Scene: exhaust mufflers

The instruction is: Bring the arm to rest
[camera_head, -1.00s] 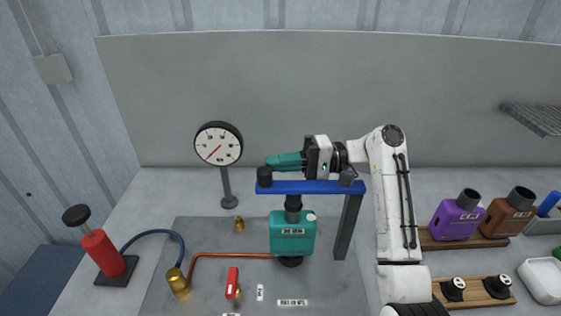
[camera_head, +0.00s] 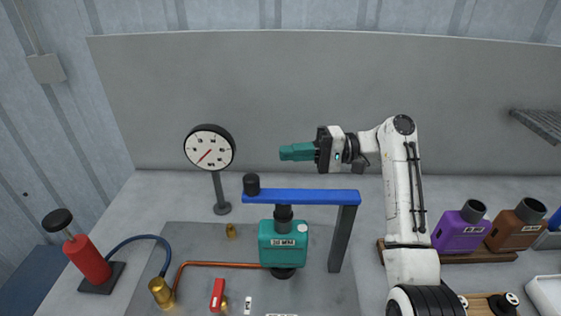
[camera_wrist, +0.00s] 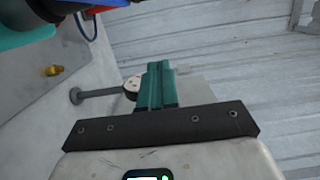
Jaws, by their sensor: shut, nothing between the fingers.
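My gripper (camera_head: 283,153) has teal fingers pressed together, with nothing between them. It points left and hangs in the air above the blue bar (camera_head: 305,196), apart from it. In the wrist view the shut fingers (camera_wrist: 155,70) show at the middle, with the gauge behind them. My white arm rises at the right of the bench and bends left at its top. The teal muffler (camera_head: 283,243) stands upright under the blue bar, with a dark post between it and the bar.
A round gauge (camera_head: 209,148) stands left of my gripper. A red pump (camera_head: 88,259) with a blue hose is at the left. A purple muffler (camera_head: 459,231) and a brown muffler (camera_head: 514,229) stand on a rack at the right. A wire shelf (camera_head: 540,124) juts from the wall.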

